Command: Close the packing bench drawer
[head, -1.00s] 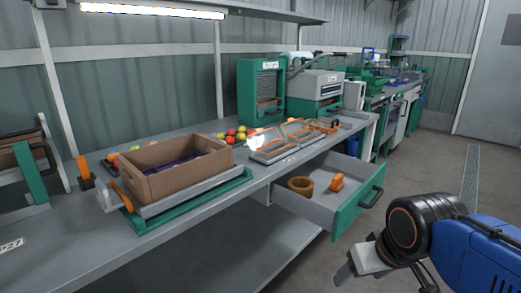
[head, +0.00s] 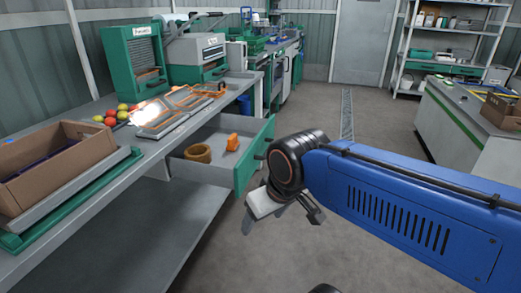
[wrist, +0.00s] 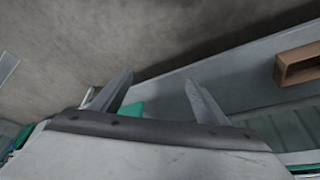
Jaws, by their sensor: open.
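The packing bench drawer (head: 255,155) is pulled out under the grey bench top, with a green front and a dark handle at its right. Inside it are a tan ring-shaped roll (head: 198,153) and an orange object (head: 232,142). My gripper (head: 280,222) is in front of and below the drawer front in the head view, pointing down-left; it appears apart from the drawer. In the wrist view my gripper (wrist: 160,95) shows two spread fingers with nothing between them. A small green patch shows behind the fingers there; I cannot tell what it is. The drawer handle is partly hidden by my arm.
Open floor (head: 330,140) lies right of the drawer. A grey counter (head: 440,115) stands at right.

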